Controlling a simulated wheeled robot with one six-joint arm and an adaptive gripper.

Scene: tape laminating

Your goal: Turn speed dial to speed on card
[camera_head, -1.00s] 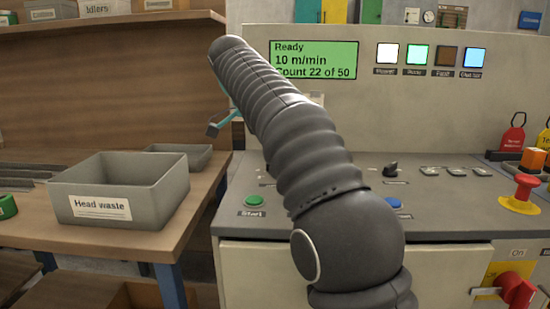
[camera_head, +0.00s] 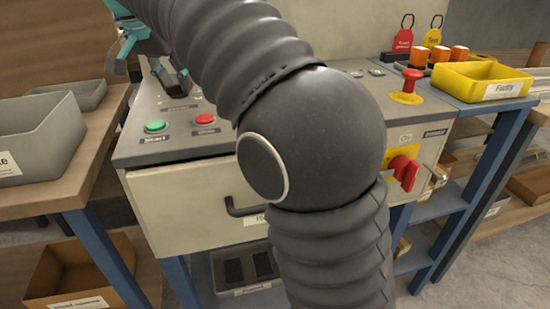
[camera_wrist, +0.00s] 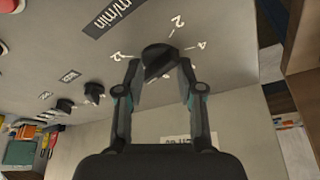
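The speed dial (camera_wrist: 158,60) is a dark knob on the grey panel, seen in the wrist view under a "m/min" label (camera_wrist: 108,17). White numbers, among them 2, 4 and 12, surround it. My gripper (camera_wrist: 160,70) has its two fingers apart, one on each side of the dial, and I see no clear contact. In the head view my gripper (camera_head: 172,80) is over the left part of the console, and my arm hides much of the panel. No speed card is readable in these frames.
Smaller dark knobs (camera_wrist: 64,105) sit along the panel in the wrist view. In the head view, green (camera_head: 155,126) and red (camera_head: 204,119) buttons lie near the console's front edge. A red emergency button (camera_head: 412,80) and a yellow tray (camera_head: 482,82) are at the right.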

